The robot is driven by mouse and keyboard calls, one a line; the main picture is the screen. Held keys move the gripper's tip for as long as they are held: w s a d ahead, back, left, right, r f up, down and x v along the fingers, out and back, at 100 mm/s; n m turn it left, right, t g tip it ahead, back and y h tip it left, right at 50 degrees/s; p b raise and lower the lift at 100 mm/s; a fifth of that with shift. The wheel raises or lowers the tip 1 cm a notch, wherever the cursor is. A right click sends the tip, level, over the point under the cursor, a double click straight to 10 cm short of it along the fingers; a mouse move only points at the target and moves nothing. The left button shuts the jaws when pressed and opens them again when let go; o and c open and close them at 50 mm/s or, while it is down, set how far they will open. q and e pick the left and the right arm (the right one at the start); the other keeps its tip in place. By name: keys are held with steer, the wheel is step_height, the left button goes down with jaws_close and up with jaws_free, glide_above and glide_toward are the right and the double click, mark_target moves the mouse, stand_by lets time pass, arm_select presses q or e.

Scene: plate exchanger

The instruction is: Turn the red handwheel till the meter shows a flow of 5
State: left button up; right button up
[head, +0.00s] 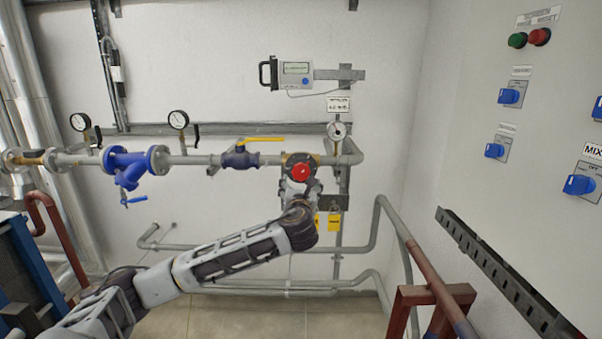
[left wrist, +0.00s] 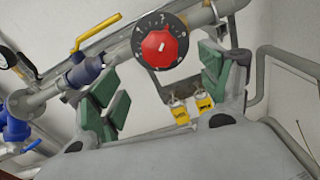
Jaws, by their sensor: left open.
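The red handwheel (head: 300,172) sits on a valve in the horizontal pipe, at the end of my left arm in the head view. In the left wrist view the red handwheel (left wrist: 164,49) shows face-on, with a dark numbered dial ring around it. My left gripper (left wrist: 165,84) is open, its green-padded fingers apart on either side below the wheel, with nothing between them. In the head view the left gripper (head: 298,188) is just below the wheel. The meter (head: 295,75) hangs on the wall above; its screen is too small to read. My right gripper is not in view.
A yellow-handled valve (head: 240,158) and a blue strainer (head: 128,168) sit on the pipe to the left. Yellow tags (head: 334,221) hang below the handwheel. A round gauge (head: 337,130) stands above right. A panel with blue knobs (head: 509,96) fills the right side.

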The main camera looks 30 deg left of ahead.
mark_target(301, 173)
arm_select(q)
steer(key=shift+p+x, duration=1.2)
steer(key=shift+x, duration=4.35)
steer(key=c, duration=1)
